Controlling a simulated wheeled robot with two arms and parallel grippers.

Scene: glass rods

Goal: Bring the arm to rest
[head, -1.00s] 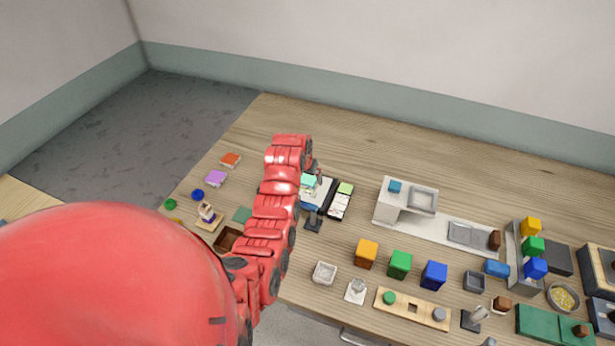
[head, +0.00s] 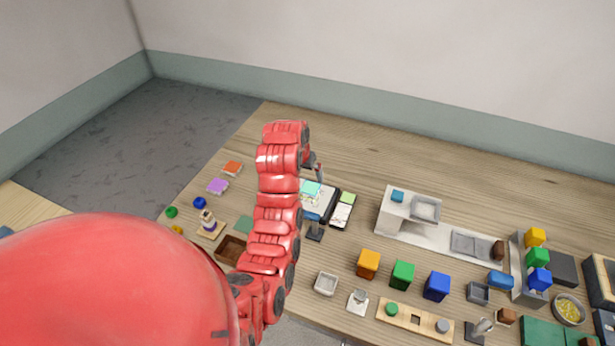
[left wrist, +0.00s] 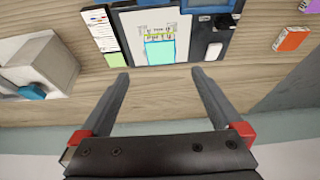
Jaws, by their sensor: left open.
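My left arm (head: 275,215) reaches in from the lower left over the table. Its gripper (head: 317,173) is small and partly hidden behind the last arm link. In the left wrist view, my left gripper (left wrist: 160,75) is open, with nothing between its two fingers. Beyond the fingertips lies a dark-framed board with a teal sheet (left wrist: 160,51) on it. In the head view the teal sheet (head: 311,188) shows just below the gripper. My right gripper is not in view.
The wooden table (head: 350,170) holds many small items. A white stand (head: 392,213), orange block (head: 368,264), green block (head: 402,274) and blue block (head: 437,286) are right of the arm. A brown tray (head: 231,250) is left of it. The table's back is clear.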

